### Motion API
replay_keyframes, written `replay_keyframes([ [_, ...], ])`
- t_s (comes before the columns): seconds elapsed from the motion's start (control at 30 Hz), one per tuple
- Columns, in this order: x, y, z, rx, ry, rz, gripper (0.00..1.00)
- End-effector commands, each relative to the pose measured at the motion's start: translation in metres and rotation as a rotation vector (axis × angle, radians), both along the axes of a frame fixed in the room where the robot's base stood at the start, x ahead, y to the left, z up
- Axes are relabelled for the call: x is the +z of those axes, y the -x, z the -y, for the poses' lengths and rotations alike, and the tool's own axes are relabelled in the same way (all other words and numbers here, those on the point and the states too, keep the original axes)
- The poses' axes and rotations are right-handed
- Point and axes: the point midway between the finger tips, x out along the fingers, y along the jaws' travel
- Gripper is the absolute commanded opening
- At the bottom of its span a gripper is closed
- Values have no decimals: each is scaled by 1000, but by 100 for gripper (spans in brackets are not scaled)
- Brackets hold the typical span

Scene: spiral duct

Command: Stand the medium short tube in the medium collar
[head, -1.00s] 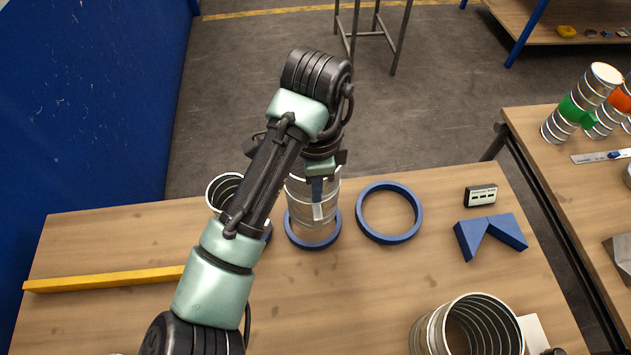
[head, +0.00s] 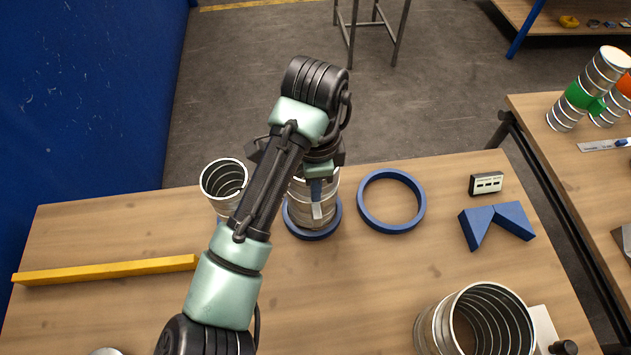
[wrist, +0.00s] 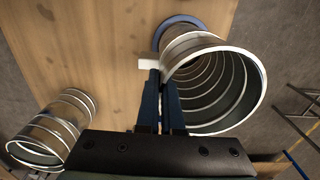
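The medium short tube (head: 304,205), a silver ribbed cylinder, stands upright, its lower end inside the blue medium collar (head: 318,235) on the bench. I cannot tell whether it rests on the bottom. My gripper (head: 317,212) is at the tube's near side, pointing down; the hand hides much of the tube's top. In the wrist view my fingers (wrist: 161,85) are close together at the tube's wall, and the open ribbed tube (wrist: 222,90) fills the right. The collar (wrist: 180,22) shows behind its far end. The fingers appear shut on the wall.
A smaller tube (head: 224,178) stands left, partly behind my arm. An empty blue ring (head: 363,215) lies right of the collar. A yellow bar (head: 105,270), blue V-block (head: 476,230) and small meter (head: 486,184) lie on the bench.

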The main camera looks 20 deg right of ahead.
Motion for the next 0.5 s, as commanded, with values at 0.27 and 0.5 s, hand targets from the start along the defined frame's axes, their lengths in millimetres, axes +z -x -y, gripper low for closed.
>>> replay_keyframes([
  [0.27, -19, 0, 0, 0, 1, 1, 0],
  [0.5, -29, 0, 0, 1, 2, 2, 0],
])
